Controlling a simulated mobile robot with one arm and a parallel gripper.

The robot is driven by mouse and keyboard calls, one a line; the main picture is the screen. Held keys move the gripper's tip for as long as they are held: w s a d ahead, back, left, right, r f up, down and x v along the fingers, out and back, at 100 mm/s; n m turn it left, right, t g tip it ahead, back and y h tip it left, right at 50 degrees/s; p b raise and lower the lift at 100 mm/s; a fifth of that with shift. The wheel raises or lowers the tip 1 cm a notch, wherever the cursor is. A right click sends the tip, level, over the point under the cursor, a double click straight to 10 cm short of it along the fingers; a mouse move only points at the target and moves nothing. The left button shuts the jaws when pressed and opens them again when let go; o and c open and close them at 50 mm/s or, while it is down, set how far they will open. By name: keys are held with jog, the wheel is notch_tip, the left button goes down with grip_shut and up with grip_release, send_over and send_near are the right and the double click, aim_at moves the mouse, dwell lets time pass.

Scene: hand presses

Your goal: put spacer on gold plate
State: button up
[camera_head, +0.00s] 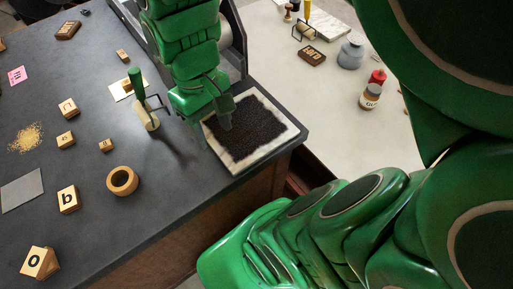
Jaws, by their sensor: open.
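A small plain wooden block (123,55), possibly the spacer, lies on the dark table at the upper left. A pale, gold-edged plate (121,91) lies below it in the picture, partly hidden by a green-handled tool; I cannot tell for sure that it is the gold plate. My gripper (224,115) is low over the dark middle of a white-bordered square pad, to the right of both. It appears empty. Its fingertips are small and dark against the pad, so contact is unclear.
The green-handled tool (137,84) stands between the plate and my gripper. A wooden ring (122,180), lettered blocks (68,199), gold grains (27,137) and a grey sheet (22,190) lie on the table. The pad (238,167) sits near the table's right edge.

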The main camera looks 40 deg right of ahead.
jog(key=s+f+m, duration=0.1)
jog(key=s+m, duration=0.1)
jog(key=s, duration=0.4)
jog(key=shift+d+f, duration=0.25)
jog(key=shift+d, duration=0.15)
